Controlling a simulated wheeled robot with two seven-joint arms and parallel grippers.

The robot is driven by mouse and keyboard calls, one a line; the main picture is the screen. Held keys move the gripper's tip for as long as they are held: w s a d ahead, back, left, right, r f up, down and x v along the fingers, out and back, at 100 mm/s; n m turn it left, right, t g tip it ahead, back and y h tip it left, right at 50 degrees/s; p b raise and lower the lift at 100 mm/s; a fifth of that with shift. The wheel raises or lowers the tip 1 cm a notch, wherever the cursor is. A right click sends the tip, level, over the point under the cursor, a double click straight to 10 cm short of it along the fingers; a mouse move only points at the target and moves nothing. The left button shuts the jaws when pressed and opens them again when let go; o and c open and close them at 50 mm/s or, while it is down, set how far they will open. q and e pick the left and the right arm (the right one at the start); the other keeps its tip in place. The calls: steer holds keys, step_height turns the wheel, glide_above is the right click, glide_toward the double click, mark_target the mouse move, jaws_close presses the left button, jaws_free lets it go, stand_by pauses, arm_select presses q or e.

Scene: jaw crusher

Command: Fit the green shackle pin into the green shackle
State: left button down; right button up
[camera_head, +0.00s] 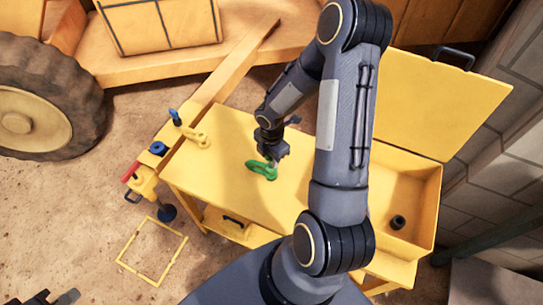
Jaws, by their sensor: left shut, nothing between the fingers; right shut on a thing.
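The green shackle (258,168) lies on the yellow table near its middle. My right gripper (273,160) reaches down from above, right at the shackle's right end. It is shut on a small green part that looks like the shackle pin, mostly hidden by the fingers and merging with the shackle. I cannot tell whether the pin is inside the shackle's holes. My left gripper (58,299) is shut and empty at the bottom left corner, partly cut off by the frame, far from the table.
The table's front is clear.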

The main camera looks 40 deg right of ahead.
mark_target(271, 167)
steer(key=shift+f+b, duration=1.25)
steer(key=shift+f, duration=0.3)
steer(key=o, duration=1.1)
steer(key=shift+r, duration=0.1)
step_height(271, 167, up, 7)
steer(key=shift+p, duration=0.45)
steer(key=shift+r, duration=0.35)
